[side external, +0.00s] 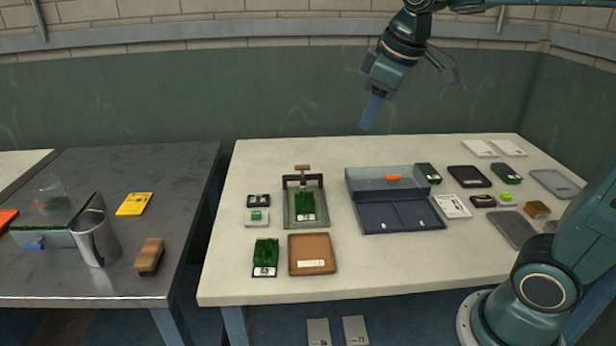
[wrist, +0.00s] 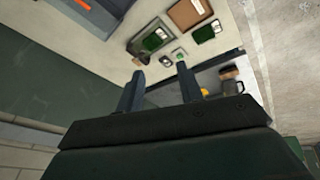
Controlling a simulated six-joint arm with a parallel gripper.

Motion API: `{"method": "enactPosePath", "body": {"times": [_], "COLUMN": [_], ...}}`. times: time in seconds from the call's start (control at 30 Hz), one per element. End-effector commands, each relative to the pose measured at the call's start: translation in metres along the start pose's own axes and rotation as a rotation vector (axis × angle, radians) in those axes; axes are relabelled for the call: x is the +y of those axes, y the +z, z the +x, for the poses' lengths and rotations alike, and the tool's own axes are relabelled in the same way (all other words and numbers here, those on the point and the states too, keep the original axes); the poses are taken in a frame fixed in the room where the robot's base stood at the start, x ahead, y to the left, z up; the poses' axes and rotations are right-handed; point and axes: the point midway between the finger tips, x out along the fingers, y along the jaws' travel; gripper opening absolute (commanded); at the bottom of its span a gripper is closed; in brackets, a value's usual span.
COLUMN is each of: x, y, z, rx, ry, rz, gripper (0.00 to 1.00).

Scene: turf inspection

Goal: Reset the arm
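My gripper (side external: 371,112) hangs high above the back of the pale table (side external: 330,150), between the turf press and the divided dark box, touching nothing. Its fingers point down in the side external view. In the wrist view my gripper (wrist: 158,82) shows two blue-grey fingers held apart with nothing between them, so it is open and empty. The table surface and a steel bench show far beyond the fingers.
A turf press (side external: 305,210), brown tray (side external: 312,254), turf sample (side external: 265,256) and divided box (side external: 398,216) stand on the table. Small trays and turf pieces crowd its right side. The steel bench (side external: 130,200) holds a metal mug (side external: 95,238) and brush (side external: 150,256). Air around the gripper is clear.

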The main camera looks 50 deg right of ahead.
Motion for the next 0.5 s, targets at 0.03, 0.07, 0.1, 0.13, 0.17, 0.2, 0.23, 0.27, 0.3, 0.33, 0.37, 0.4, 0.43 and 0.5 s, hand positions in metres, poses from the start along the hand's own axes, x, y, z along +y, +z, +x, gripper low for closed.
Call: {"method": "enactPosePath", "body": {"times": [0.03,0.07,0.1,0.13,0.17,0.2,0.23,0.27,0.3,0.33,0.37,0.4,0.43,0.5], "x": [-0.007,-0.011,-0.017,-0.02,-0.024,-0.029,-0.033,-0.037,-0.042,-0.046,-0.05,-0.055,-0.058,-0.066], "y": [0.012,0.018,0.026,0.033,0.039,0.048,0.054,0.06,0.069,0.076,0.082,0.091,0.097,0.11], "z": [-0.004,-0.006,-0.008,-0.009,-0.01,-0.011,-0.011,-0.012,-0.012,-0.012,-0.011,-0.011,-0.01,-0.008], "rx": [0.013,0.02,0.027,0.034,0.039,0.047,0.053,0.06,0.068,0.073,0.078,0.086,0.092,0.104], "ry": [-0.001,-0.003,-0.005,-0.007,-0.009,-0.011,-0.014,-0.016,-0.02,-0.023,-0.026,-0.03,-0.033,-0.041], "rz": [0.02,0.032,0.049,0.064,0.077,0.095,0.11,0.123,0.14,0.153,0.168,0.186,0.198,0.227], "gripper": [0.37,0.37,0.37,0.37,0.37,0.37,0.37,0.37,0.37,0.37,0.37,0.37,0.37,0.37]}}
